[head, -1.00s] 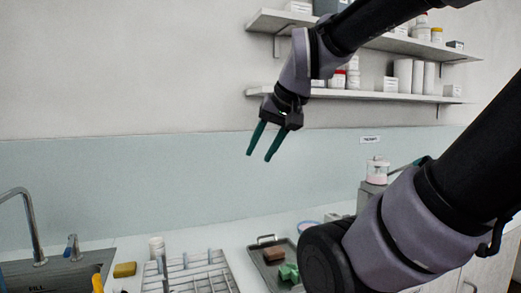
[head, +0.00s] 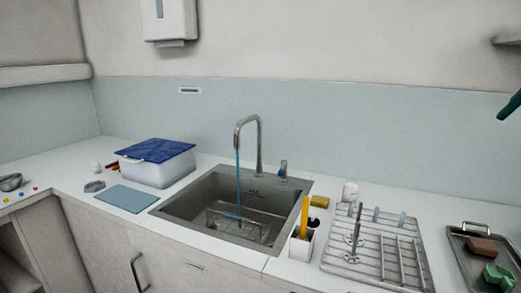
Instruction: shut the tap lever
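The tap (head: 259,140) is a tall curved metal spout behind the sink (head: 183,207). A blue stream of water (head: 238,180) runs from it into the basin. The tap lever (head: 283,168) is a small upright metal piece on the counter just right of the spout's base; its exact tilt is too small to tell. My gripper (head: 511,105) shows only as a teal finger part at the right edge, high above the counter and far right of the lever. The rest of it is out of frame, so its opening is hidden.
A white tub with a blue lid (head: 156,163) and a blue mat (head: 126,198) lie left of the sink. Right of it stand a utensil holder (head: 301,245), a yellow sponge (head: 320,202), a white cup (head: 350,190), a rack (head: 390,253) and a tray (head: 458,250).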

